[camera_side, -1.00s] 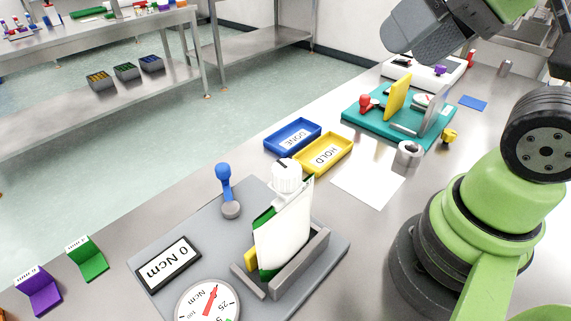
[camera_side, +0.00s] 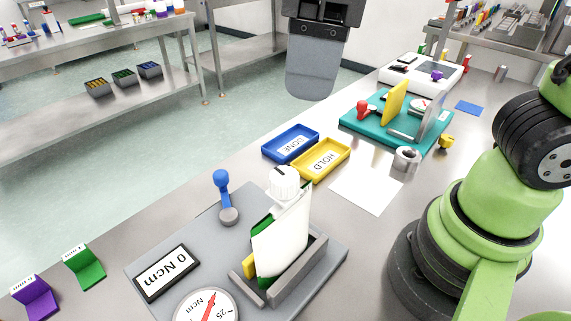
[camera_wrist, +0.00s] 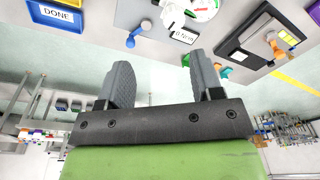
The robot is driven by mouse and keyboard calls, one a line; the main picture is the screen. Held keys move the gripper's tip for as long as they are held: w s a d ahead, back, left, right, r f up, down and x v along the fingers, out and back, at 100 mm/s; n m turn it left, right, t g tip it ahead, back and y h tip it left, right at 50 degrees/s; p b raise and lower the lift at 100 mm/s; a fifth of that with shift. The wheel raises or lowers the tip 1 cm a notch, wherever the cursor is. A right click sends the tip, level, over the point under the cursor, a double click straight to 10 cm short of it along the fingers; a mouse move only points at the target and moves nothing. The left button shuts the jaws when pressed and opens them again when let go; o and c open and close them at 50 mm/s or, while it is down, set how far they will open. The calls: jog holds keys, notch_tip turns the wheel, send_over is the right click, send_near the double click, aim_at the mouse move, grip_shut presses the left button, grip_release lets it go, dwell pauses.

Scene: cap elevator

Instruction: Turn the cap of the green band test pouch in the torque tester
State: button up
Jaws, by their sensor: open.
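The pouch (camera_side: 282,245) is white with green edges and stands upright in the grey holder of the torque tester (camera_side: 215,240). Its white ribbed cap (camera_side: 284,183) is on top, with a dark line across it. The tester's display (camera_side: 165,273) reads 0 Ncm, and its dial (camera_side: 208,307) has a red needle. A blue-knobbed lever (camera_side: 222,190) stands on the plate. My gripper is high above and behind the bench in the side view (camera_side: 312,75), clear of the pouch. In the wrist view its two fingers (camera_wrist: 165,85) are apart with nothing between them.
A blue DONE tray (camera_side: 291,143) and a yellow HOLD tray (camera_side: 321,160) lie behind the tester. A teal fixture (camera_side: 385,128) stands farther right, with a grey ring (camera_side: 407,157) near it. Purple (camera_side: 38,298) and green (camera_side: 84,265) stands are at left.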

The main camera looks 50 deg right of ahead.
aim_at(285, 175)
jog(key=a+f, duration=0.1)
jog(key=f, duration=0.2)
jog(key=a+f+n, duration=0.1)
jog(key=f, duration=0.3)
jog(key=a+f+n+g+h, duration=0.1)
jog(key=f, duration=0.3)
jog(key=shift+w+a+f, duration=0.1)
jog(key=shift+w, duration=0.1)
jog(key=c, duration=0.9)
jog(key=shift+m, duration=0.8)
jog(key=shift+c, duration=0.2)
jog(key=o, duration=0.9)
jog(key=shift+o, duration=0.2)
